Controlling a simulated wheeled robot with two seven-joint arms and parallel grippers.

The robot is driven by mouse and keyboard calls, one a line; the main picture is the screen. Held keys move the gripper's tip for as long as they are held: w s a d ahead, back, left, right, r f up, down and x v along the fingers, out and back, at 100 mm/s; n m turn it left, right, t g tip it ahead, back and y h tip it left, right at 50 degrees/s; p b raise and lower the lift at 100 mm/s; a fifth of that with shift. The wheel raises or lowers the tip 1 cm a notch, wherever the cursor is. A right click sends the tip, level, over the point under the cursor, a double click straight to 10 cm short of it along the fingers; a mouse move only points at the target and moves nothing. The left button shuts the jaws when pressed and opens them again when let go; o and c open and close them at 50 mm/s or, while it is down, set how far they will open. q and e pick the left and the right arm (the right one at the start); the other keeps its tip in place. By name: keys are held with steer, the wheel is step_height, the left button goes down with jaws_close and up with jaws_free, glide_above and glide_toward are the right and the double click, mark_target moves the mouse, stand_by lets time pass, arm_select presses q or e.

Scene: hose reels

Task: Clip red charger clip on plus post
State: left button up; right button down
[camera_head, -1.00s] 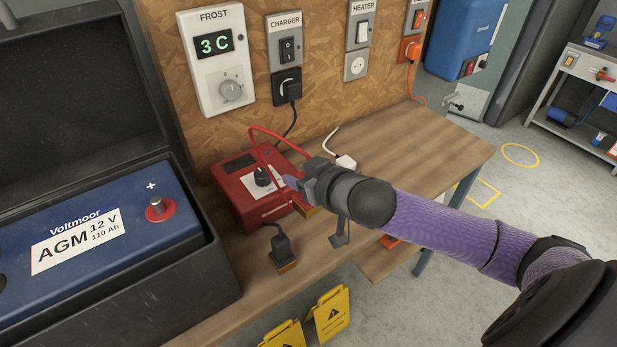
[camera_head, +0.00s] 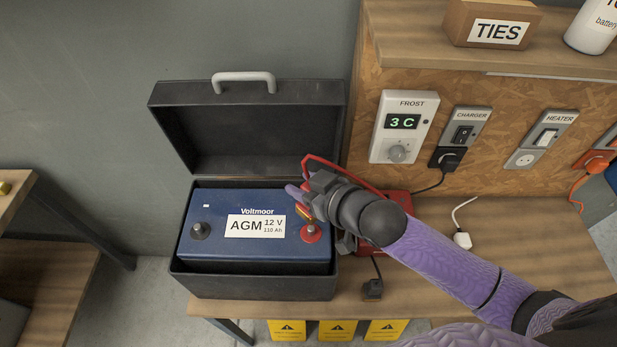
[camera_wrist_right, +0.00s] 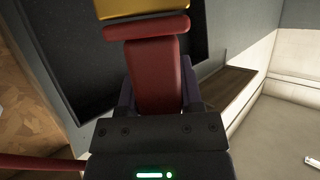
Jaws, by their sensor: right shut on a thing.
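The blue AGM battery (camera_head: 205,240) sits in an open black case (camera_head: 250,284). Its plus post, with a red base (camera_head: 310,234), is at the battery's right end; the dark minus post (camera_head: 200,230) is at the left. My right gripper (camera_head: 303,194) is above the battery's right end, just behind the plus post. It is shut on the red charger clip (camera_wrist_right: 155,75), whose gold jaw (camera_wrist_right: 145,8) also shows in the head view (camera_head: 304,213), close above the post. I cannot tell whether jaw and post touch. My left gripper is out of view.
The red charger (camera_head: 399,207) is partly hidden behind my right arm. A red cable (camera_head: 330,165) loops behind the gripper. The black clip (camera_head: 372,288) rests near the bench's front edge. The case lid (camera_head: 240,130) stands open behind the battery. A white plug (camera_head: 462,240) lies on the bench.

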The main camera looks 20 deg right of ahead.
steer(key=shift+r+p, duration=0.1)
steer(key=shift+p, duration=0.3)
step_height(320, 180, down, 6)
steer(key=b, duration=0.4)
steer(key=shift+r, duration=0.25)
steer(key=shift+f+b, duration=1.1)
steer(key=shift+f, duration=0.55)
steer(key=shift+c, duration=0.8)
jaws_free()
steer(key=p+v, duration=0.1)
steer(key=v, duration=0.9)
